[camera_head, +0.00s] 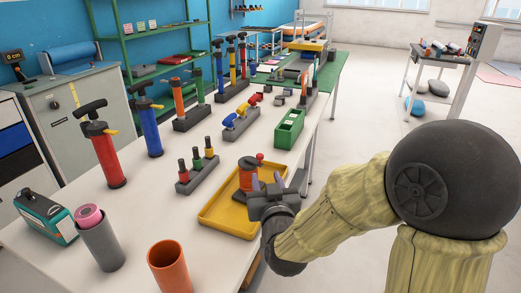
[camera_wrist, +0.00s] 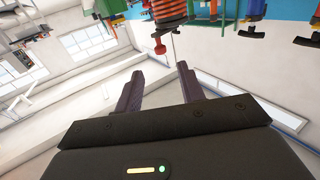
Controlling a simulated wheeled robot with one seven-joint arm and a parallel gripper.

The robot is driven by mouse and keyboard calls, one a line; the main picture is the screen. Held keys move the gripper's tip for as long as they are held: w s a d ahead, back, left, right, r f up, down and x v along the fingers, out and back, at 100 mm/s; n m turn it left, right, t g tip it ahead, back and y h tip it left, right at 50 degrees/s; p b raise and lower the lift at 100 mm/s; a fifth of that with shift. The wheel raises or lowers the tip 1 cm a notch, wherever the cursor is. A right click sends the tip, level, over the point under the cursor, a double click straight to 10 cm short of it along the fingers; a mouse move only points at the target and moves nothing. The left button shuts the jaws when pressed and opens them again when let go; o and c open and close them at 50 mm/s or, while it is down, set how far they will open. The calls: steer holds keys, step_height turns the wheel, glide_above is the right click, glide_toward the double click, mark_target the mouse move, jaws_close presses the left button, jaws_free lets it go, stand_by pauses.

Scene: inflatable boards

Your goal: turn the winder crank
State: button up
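The winder (camera_head: 246,178), an orange-red drum with a dark top, stands in a yellow tray (camera_head: 222,223) on the white table. Its crank ends in a red knob (camera_head: 260,157). My gripper (camera_head: 268,182) is at the right side of the winder and hides part of it. The wrist view looks upside down; there the striped orange drum (camera_wrist: 172,14) is at the top edge and the red knob (camera_wrist: 159,48) lies just beyond the fingertips. My gripper (camera_wrist: 160,70) is open, with nothing between its fingers.
A green box (camera_head: 289,130) and a rack of small colored handles (camera_head: 197,170) stand near the tray. Red (camera_head: 103,150) and blue (camera_head: 147,125) pumps stand at the left. An orange cup (camera_head: 169,268) is at the near edge. Open floor lies to the right.

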mark_target(260, 160)
steer(key=shift+w+a+r+p, duration=0.1)
steer(key=shift+w+p, duration=0.3)
steer(key=shift+p, duration=0.6)
steer(key=shift+w+a+r+p, duration=0.1)
steer(key=shift+w+p, duration=0.25)
steer(key=shift+p, duration=0.65)
steer(key=shift+w+p, duration=0.2)
steer(key=shift+p, duration=0.65)
steer(key=w, duration=0.3)
steer(key=w+a, duration=0.1)
steer(key=w, duration=0.1)
steer(key=w+p, duration=0.1)
steer(key=w, duration=0.2)
steer(key=shift+w+a+f, duration=0.3)
steer(key=shift+w+a, duration=0.05)
jaws_close()
